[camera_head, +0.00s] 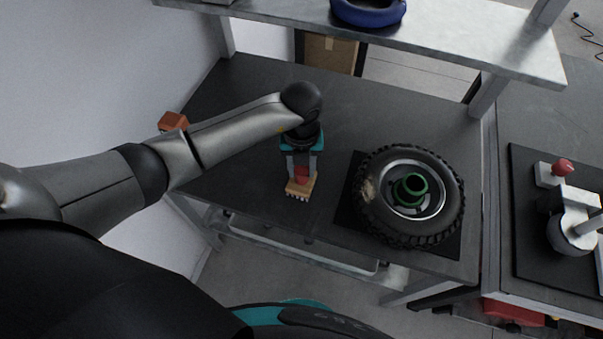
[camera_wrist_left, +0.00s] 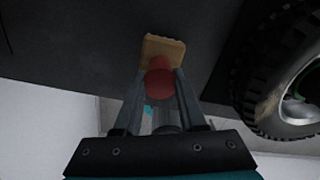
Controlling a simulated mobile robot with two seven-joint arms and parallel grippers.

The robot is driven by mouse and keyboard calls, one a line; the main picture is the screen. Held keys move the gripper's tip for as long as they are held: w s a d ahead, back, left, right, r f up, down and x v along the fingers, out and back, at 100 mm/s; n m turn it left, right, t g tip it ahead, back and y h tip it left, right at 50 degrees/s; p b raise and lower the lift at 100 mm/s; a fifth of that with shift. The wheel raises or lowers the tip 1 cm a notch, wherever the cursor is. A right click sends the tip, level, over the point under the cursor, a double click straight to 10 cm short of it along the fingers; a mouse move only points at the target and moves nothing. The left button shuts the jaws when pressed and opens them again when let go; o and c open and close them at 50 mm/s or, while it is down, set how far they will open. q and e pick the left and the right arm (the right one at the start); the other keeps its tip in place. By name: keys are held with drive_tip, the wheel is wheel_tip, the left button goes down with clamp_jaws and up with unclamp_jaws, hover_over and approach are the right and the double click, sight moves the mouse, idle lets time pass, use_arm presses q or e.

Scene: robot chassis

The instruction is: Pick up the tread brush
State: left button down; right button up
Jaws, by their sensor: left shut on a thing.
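The tread brush (camera_head: 299,188) has a light wooden block, a red knob and pale bristles along its lower edge. My left gripper (camera_head: 301,172) is shut on the red knob, with a finger on each side of it. In the left wrist view the brush (camera_wrist_left: 163,50) sits at the tips of the left gripper (camera_wrist_left: 161,80), its wooden block beyond the fingertips. The brush is at the dark tabletop, left of the wheel; I cannot tell whether its bristles touch the surface. My right gripper does not show.
A knobby tyre on a wheel (camera_head: 410,195) with a green hub and a brown patch lies on a black mat (camera_head: 448,246) to the right. A shelf (camera_head: 460,42) with a blue ring (camera_head: 368,12) spans the back. An orange block (camera_head: 173,122) is at the left edge. The tabletop (camera_head: 250,85) behind the gripper is clear.

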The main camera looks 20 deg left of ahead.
use_arm(q)
wheel_tip(320, 180, up, 20)
drive_tip(key=p, duration=0.2)
idle(0.4)
drive_tip(key=c, duration=1.1)
unclamp_jaws()
clamp_jaws()
